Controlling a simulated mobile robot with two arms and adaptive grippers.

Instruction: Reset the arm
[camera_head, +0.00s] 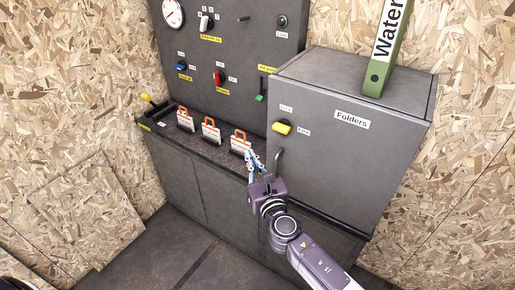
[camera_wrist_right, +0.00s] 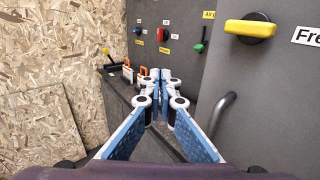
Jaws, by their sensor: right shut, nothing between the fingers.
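My right gripper (camera_head: 252,160) reaches up from the lower right in the head view. Its fingers are shut and empty, in front of the dark counter and left of the cabinet's curved handle. In the right wrist view the two blue-padded fingers (camera_wrist_right: 160,75) meet at their tips with nothing between them. The grey Folders cabinet (camera_head: 335,160) has a yellow knob (camera_head: 282,128) and a grey handle (camera_head: 279,160); the knob (camera_wrist_right: 251,28) and handle (camera_wrist_right: 222,112) also show in the right wrist view, right of the fingers. My left gripper is not in view.
Several orange-handled padlock-like items (camera_head: 211,130) stand along the counter (camera_head: 170,140). A dark panel (camera_head: 225,50) with a gauge (camera_head: 172,13) and coloured switches rises behind. A green Water binder (camera_head: 385,55) stands on the cabinet. Floor (camera_head: 165,250) left of my arm is clear.

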